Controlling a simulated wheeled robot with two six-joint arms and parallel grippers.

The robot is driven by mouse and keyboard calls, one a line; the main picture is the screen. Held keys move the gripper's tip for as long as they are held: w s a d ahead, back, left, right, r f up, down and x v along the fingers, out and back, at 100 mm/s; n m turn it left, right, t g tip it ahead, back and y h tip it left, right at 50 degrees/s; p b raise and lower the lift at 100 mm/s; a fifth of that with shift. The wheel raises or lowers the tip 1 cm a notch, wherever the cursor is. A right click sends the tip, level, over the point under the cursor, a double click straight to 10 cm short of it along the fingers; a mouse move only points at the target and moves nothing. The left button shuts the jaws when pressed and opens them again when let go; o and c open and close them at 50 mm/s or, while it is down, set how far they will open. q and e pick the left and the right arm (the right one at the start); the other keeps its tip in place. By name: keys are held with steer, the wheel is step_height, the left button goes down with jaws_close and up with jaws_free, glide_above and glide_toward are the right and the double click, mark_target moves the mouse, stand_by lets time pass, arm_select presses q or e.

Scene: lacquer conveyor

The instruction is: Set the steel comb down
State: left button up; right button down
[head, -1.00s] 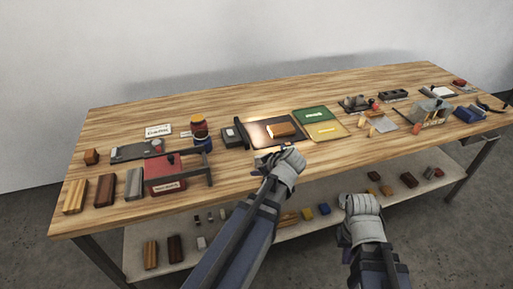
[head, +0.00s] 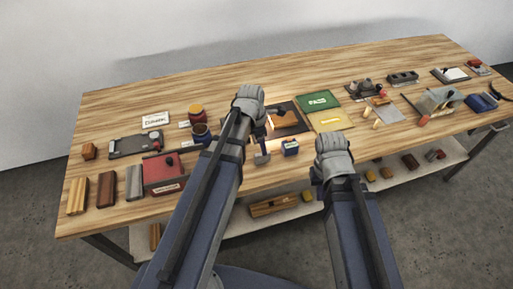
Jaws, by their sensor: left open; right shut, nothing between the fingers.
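My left gripper (head: 249,94) is over the middle of the table, near the dark mat (head: 296,126). Its fingers point away from me and are mostly hidden behind the hand; it is open. My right gripper (head: 331,146) is shut and empty, above the front edge of the table. I cannot pick out the steel comb for certain. A small grey block with a dark stem (head: 262,158) stands just below and right of the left hand, apart from the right gripper.
Left are a red pad (head: 163,172), several bars and a white card (head: 156,120). A green panel (head: 318,101) and yellow panel (head: 328,121) lie right of centre. Tools crowd the right end. The back strip of tabletop is clear. A lower shelf holds a wooden block (head: 274,206).

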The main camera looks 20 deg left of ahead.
mark_target(262, 162)
arm_select(q)
steer(key=shift+s+f+b, duration=0.1)
steer(key=shift+f+b, duration=0.1)
steer(key=shift+b, duration=0.1)
steer(key=shift+d+f+b, duration=0.15)
steer(key=shift+f+b, duration=0.95)
steer(key=shift+f, duration=0.1)
steer(key=f+b, duration=0.3)
steer(key=w+f+b, duration=0.1)
steer(key=f+b, duration=0.1)
steer(key=shift+f, duration=0.1)
steer(key=shift+s, duration=0.1)
jaws_close()
